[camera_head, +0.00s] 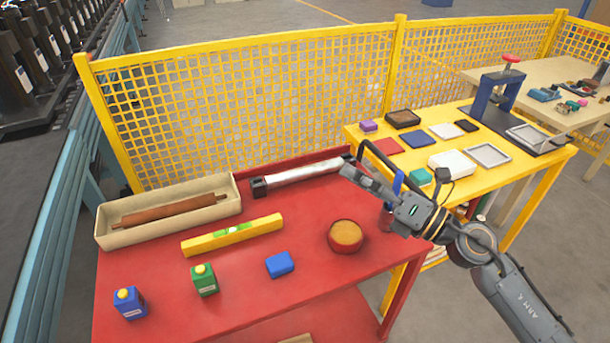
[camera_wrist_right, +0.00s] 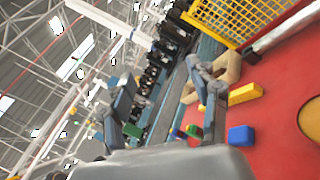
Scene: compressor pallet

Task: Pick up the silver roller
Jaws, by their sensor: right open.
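The silver roller (camera_head: 303,173) lies along the back edge of the red table (camera_head: 225,315), with a dark end block on its left. Its right end is close to or behind my right gripper's fingers in this view, so I cannot tell whether they touch. Part of the roller also shows at the upper right of the right wrist view (camera_wrist_right: 283,29). My right gripper (camera_head: 355,158) is open and empty, reaching in from the right over the table's right side. Its two fingers are spread in the wrist view (camera_wrist_right: 160,92). My left gripper is not in view.
Behind is a yellow mesh fence (camera_head: 240,105); right, a yellow table (camera_head: 530,180).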

